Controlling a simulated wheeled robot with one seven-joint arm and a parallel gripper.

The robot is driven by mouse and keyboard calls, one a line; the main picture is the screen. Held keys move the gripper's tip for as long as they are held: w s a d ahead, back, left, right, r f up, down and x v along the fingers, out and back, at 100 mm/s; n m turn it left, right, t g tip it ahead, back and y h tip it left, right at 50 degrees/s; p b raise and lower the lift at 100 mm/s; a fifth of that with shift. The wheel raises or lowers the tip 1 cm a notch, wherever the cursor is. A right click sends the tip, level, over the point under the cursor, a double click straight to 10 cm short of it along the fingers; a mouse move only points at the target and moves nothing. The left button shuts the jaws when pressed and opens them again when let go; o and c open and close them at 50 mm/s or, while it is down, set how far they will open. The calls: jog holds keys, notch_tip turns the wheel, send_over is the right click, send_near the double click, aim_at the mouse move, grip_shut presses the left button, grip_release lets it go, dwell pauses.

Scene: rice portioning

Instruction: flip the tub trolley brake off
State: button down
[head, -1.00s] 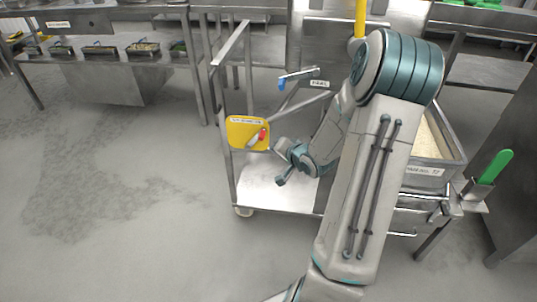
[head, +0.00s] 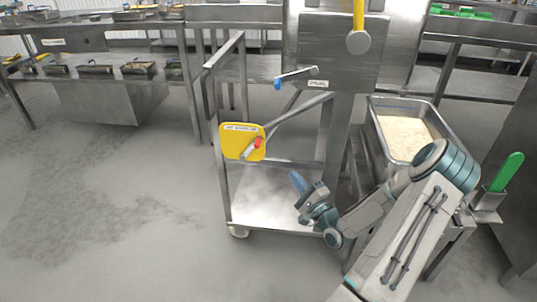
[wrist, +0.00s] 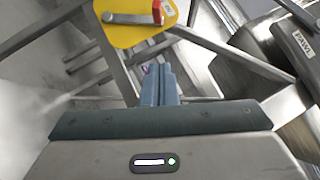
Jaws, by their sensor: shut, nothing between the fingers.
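The trolley (head: 229,195) is a steel frame with a low shelf and a caster at its near left corner. A yellow plate (head: 228,141) on its side carries the brake lever (head: 248,150), a grey bar with a red tip (head: 258,143) pointing up and right. In the wrist view the yellow plate (wrist: 125,33) and lever (wrist: 130,18) show at the top, with the red tip on the right. My gripper (head: 297,180) is shut and empty, below and right of the plate, apart from the lever. Its fingers (wrist: 160,84) show together in the wrist view.
A blue-ended handle (head: 290,76) labelled PAWL sits above the plate on a steel panel. A rice tub (head: 443,130) stands at right, with a green-handled tool (head: 507,172) beside it. Floor left of the trolley is clear.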

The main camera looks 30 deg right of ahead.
jog(key=a+b+x, duration=0.2)
jog(key=b+x, duration=0.1)
jog(key=x, duration=0.9)
jog(key=shift+a+r, duration=0.4)
jog(key=shift+r, duration=0.05)
jog(key=shift+r, duration=0.1)
